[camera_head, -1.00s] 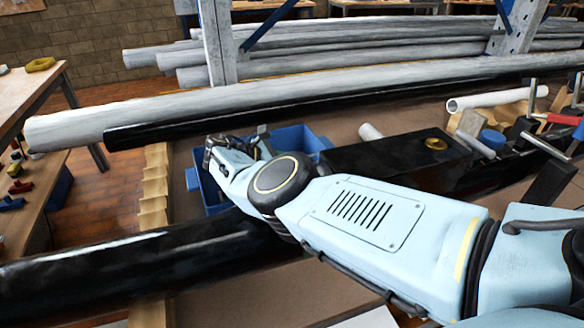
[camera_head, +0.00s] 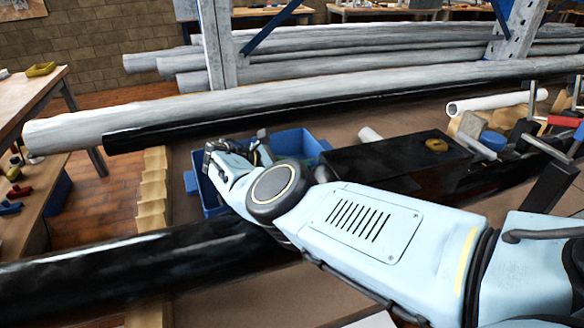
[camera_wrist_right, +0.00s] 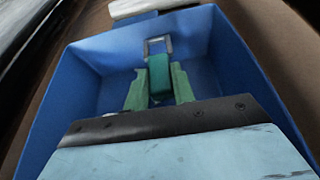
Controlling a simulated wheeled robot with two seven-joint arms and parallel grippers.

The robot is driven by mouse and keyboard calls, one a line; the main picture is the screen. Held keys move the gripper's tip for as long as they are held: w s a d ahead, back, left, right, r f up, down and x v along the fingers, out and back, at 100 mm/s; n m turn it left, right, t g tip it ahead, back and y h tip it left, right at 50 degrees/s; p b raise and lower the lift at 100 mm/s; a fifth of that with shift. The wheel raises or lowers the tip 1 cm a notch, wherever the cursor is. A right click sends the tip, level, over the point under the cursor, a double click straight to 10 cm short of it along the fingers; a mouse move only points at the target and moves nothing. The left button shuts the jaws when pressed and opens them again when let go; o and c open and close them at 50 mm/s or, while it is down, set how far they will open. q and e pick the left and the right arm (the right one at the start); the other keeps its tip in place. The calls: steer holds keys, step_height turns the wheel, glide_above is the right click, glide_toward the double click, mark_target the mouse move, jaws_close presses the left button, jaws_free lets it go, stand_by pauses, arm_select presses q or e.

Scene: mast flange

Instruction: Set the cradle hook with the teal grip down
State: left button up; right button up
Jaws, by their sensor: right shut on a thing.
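The cradle hook shows in the right wrist view as a teal grip (camera_wrist_right: 160,76) with a grey metal loop (camera_wrist_right: 158,46) beyond it. My right gripper (camera_wrist_right: 159,90) is shut on the teal grip, with a green finger on each side. The hook is over or inside the blue bin (camera_wrist_right: 85,85); I cannot tell whether it touches the floor. In the head view my right gripper (camera_head: 238,156) reaches over the blue bin (camera_head: 297,141), and my arm hides most of the hook. My left gripper is not in view.
A black pipe (camera_head: 120,262) runs in front of the bin and a grey pipe (camera_head: 180,108) behind it. A dark block (camera_head: 395,162) stands right of the bin. Clamps (camera_head: 530,110) are at the far right, and a wooden corrugated strip (camera_head: 152,190) is at left.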

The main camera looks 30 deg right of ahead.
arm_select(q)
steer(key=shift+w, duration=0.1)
arm_select(e)
steer(key=shift+s+f, duration=0.2)
steer(key=shift+f, duration=0.2)
steer(key=o, duration=1)
steer(key=shift+f, duration=0.1)
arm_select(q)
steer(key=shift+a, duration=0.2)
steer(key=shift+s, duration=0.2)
arm_select(e)
steer(key=shift+a, duration=0.1)
